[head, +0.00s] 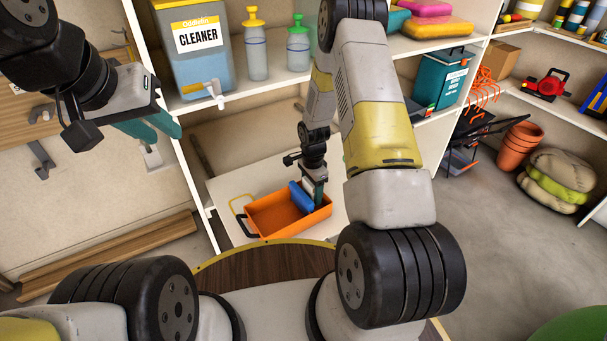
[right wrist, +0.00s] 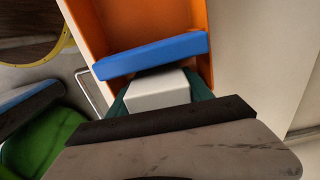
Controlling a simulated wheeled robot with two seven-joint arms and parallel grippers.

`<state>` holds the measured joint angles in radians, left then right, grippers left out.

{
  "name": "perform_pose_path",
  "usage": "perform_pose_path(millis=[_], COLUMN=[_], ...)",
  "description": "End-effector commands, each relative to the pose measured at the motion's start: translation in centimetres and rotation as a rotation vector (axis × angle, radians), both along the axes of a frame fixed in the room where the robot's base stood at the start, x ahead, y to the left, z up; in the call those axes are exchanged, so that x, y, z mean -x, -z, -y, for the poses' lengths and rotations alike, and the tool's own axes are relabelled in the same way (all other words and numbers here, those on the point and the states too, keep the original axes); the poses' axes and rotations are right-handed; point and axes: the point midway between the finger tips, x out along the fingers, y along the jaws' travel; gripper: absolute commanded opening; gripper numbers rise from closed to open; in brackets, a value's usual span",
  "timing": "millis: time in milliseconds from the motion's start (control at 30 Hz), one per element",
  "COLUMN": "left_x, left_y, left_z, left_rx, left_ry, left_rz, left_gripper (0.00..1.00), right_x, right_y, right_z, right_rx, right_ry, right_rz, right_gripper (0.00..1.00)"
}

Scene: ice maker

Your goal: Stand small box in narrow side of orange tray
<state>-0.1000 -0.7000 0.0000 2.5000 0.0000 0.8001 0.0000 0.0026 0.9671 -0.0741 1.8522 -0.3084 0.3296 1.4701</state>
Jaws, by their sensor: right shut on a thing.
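The orange tray (head: 262,222) sits on a low white shelf; part of it shows in the right wrist view (right wrist: 87,35). My right gripper (head: 319,192) reaches down at the tray's right end. In the right wrist view its teal fingers (right wrist: 158,98) are shut on a small white box (right wrist: 158,86). The white box's lower part is hidden. My left gripper (head: 154,128) is open and empty, high at the upper left, away from the tray.
A blue cleaner container (head: 196,75) with a spigot and two spray bottles (head: 256,50) stand on the shelf above the tray. A round wooden surface (head: 285,262) lies in front of the tray. Bare shelf (head: 225,187) shows behind the tray.

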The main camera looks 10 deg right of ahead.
Motion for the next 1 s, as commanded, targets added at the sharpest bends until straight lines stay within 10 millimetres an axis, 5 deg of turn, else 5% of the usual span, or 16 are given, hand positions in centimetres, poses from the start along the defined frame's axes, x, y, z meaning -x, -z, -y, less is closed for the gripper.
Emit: perform_pose_path(millis=[167, 533, 567, 633, 1000], left_x=[0.0, 0.0, 0.0, 0.0, 0.0], left_y=[0.0, 0.0, 0.0, 0.0, 0.0], left_z=[0.0, 0.0, 0.0, 0.0, 0.0], left_rx=[0.0, 0.0, 0.0, 0.0, 0.0], left_ry=[0.0, 0.0, 0.0, 0.0, 0.0], left_rz=[0.0, 0.0, 0.0, 0.0, 0.0], left_gripper=[0.29, 0.29, 0.29, 0.29, 0.29], right_x=[0.0, 0.1, 0.1, 0.1, 0.0], right_y=[2.5, 3.0, 2.9, 2.9, 2.6], right_z=[0.0, 0.0, 0.0, 0.0, 0.0], right_rx=[-0.001, 0.001, 0.001, 0.001, 0.0], right_ry=[0.0, 0.001, 0.001, 0.001, 0.0], right_rz=[-0.001, -0.002, -0.002, -0.002, 0.0], right_gripper=[0.09, 0.09, 0.65, 0.79, 0.81])
